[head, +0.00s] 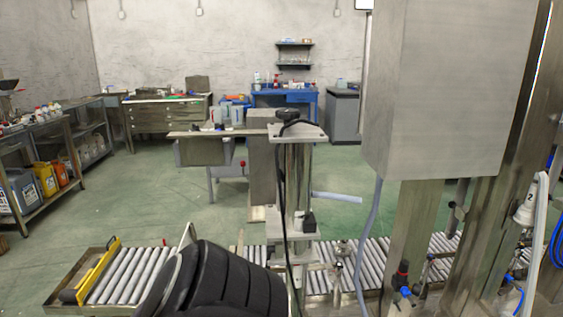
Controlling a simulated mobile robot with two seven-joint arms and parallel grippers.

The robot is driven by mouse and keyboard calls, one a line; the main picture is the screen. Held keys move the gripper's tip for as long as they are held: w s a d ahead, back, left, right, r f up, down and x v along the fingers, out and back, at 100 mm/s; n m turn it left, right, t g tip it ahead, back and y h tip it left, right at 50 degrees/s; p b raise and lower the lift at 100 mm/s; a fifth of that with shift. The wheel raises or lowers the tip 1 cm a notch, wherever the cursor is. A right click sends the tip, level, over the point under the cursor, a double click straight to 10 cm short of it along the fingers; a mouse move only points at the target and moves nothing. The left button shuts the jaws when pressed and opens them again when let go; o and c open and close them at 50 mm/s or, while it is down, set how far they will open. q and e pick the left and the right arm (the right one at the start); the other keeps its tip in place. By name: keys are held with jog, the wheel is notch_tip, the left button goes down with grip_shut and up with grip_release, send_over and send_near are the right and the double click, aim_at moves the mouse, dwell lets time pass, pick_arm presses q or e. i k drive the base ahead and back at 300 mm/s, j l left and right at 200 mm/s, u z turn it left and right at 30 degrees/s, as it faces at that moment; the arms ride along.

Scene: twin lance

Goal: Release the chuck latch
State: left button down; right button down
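I cannot make out a chuck latch for certain in the head view. A white fitting (526,208) marked "2" hangs at the right on a metal frame. A small black and red part with a blue fitting (402,278) sits low at the right, beside the post. Neither of my grippers shows in this view.
A roller conveyor (128,276) runs across the lower part, with a yellow bar (92,268) at its left end. A metal column (298,185) and a large grey box (450,85) stand before me. A black ribbed shape (225,285) hides some rollers. Green floor behind is largely clear.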

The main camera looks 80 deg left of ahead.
aim_at(243, 164)
jog(key=k+j, duration=0.2)
jog(key=j, duration=0.2)
jog(key=k+j, duration=0.2)
jog(key=j, duration=0.25)
jog(key=k+j, duration=0.2)
jog(key=j, duration=0.2)
jog(key=k+j, duration=0.2)
jog(key=j, duration=0.25)
jog(key=k+j, duration=0.2)
jog(key=j, duration=0.2)
jog(key=k+j, duration=0.2)
jog(key=j, duration=0.25)
jog(key=k+j, duration=0.2)
jog(key=j, duration=0.2)
jog(key=k+j, duration=0.15)
jog(key=j, duration=0.3)
